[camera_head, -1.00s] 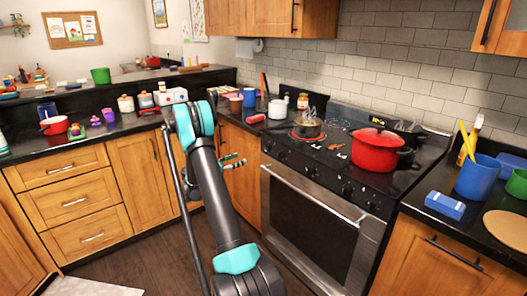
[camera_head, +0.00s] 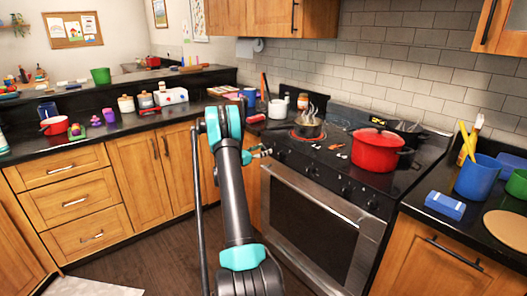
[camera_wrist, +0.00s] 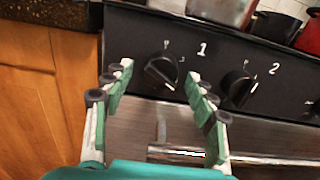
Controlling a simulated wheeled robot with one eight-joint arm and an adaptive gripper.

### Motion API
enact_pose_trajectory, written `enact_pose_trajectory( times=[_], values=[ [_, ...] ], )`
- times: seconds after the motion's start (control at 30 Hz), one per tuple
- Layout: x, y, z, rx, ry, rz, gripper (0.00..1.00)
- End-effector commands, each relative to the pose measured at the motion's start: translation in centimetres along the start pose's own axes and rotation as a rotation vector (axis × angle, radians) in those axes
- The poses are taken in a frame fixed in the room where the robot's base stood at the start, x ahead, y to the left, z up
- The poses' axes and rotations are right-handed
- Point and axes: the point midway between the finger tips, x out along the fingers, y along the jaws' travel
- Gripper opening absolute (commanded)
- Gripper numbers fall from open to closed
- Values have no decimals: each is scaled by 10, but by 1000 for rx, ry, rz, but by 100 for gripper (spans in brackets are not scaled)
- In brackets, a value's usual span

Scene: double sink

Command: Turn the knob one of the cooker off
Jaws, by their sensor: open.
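The cooker (camera_head: 315,205) has a black front panel with a row of knobs. Knob one (camera_wrist: 162,71), black with a white "1" beside it, shows between my fingers in the wrist view; its grip bar is slanted. Knob two (camera_wrist: 237,89) is to its right, just beyond my right finger. My gripper (camera_wrist: 159,74) is open and empty, its fingers to either side of knob one. I cannot tell whether they touch it. In the head view my gripper (camera_head: 264,152) is at the panel's left end; knob one is not clear there.
The oven door handle (camera_wrist: 235,157) runs below the knobs. Wooden cabinets (camera_wrist: 42,95) are on the left. Open floor (camera_head: 130,255) lies in front.

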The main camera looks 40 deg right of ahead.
Motion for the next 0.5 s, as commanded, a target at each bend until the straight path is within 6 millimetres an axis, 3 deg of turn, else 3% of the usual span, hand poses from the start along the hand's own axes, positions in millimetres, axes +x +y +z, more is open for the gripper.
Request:
enact_pose_trajectory(
  times=[0.33, 0.5],
  values=[
    [4, 0, 0, 0, 0, -1, 57],
    [4, 0, 0, 0, 0, -1, 37]
  ],
)
